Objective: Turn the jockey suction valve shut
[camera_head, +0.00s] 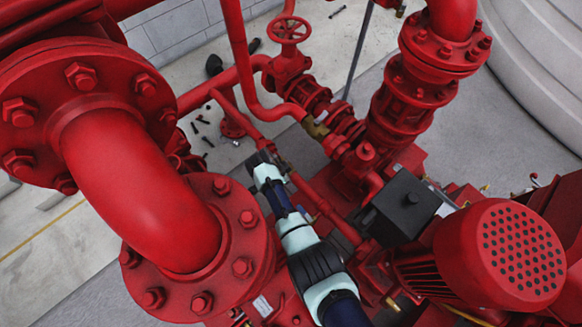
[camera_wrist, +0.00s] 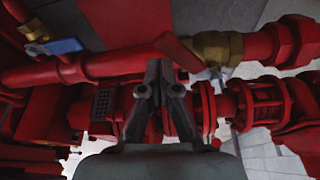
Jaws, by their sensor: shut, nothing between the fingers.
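My gripper (camera_wrist: 160,72) is shut and empty, with its fingertips close together just below a red lever (camera_wrist: 176,50) in the wrist view. The lever sits on a brass valve (camera_wrist: 214,48) in a red pipe. I cannot tell whether the fingertips touch the lever. Another brass valve with a blue handle (camera_wrist: 62,46) is at the upper left. No label shows which one is the jockey suction valve. In the head view my gripper (camera_head: 262,160) points up and left among the red pipes, and a brass fitting (camera_head: 314,127) shows to its upper right.
A large red flanged pipe (camera_head: 135,185) stands left of my arm. A red motor (camera_head: 500,255) and a dark grey box (camera_head: 406,203) are on the right. A red handwheel (camera_head: 289,29) is at the top. Small dark parts lie on the grey floor behind.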

